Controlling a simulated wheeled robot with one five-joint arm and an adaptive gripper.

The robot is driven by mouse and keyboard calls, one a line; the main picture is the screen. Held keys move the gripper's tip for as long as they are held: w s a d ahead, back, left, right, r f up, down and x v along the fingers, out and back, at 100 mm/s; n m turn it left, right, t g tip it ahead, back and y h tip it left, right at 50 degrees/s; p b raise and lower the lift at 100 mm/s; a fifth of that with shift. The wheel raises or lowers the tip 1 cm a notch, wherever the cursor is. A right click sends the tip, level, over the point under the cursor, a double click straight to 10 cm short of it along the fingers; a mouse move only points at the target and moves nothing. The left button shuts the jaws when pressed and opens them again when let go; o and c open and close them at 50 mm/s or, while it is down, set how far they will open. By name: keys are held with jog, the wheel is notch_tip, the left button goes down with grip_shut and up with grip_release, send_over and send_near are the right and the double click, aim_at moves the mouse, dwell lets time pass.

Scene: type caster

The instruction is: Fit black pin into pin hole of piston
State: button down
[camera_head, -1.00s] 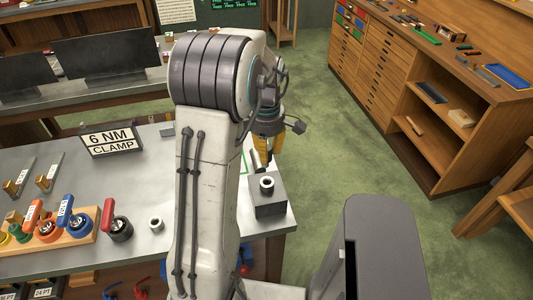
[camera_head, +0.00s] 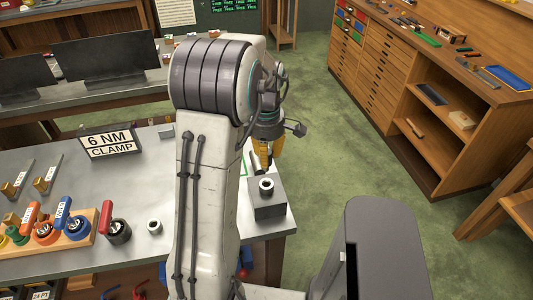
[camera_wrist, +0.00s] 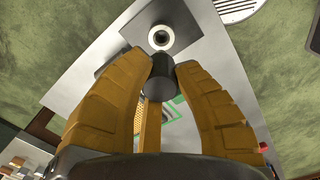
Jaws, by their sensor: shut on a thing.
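My gripper (camera_wrist: 164,68) has yellow fingers. They are closed on the black pin (camera_wrist: 160,66), whose round dark end shows between the fingertips in the wrist view. In the head view my gripper (camera_head: 267,147) is partly hidden behind my arm, just beyond a dark grey block (camera_head: 267,207). A pale ring with a dark centre hole (camera_head: 266,186) stands on that block. The ring also shows in the wrist view (camera_wrist: 152,38), just past the pin's end, and appears apart from it. I cannot tell whether this ring is the piston's pin hole.
The block stands near the right edge of the grey table (camera_head: 180,255). A small metal ring (camera_head: 154,227), a wooden rack (camera_head: 70,241) of coloured parts and a "6 NM CLAMP" sign (camera_head: 109,142) lie to the left. Green floor is clear right of the table.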

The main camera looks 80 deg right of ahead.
aim_at(266, 170)
jog(key=shift+f+b, duration=1.8)
jog(key=shift+f, duration=0.6)
jog(key=shift+f+b, duration=1.6)
jog(key=shift+f, duration=0.35)
jog(key=c, duration=1)
grip_release()
jog(key=shift+o, duration=0.2)
notch_tip(266, 170, up, 12)
jog(key=shift+a, duration=0.15)
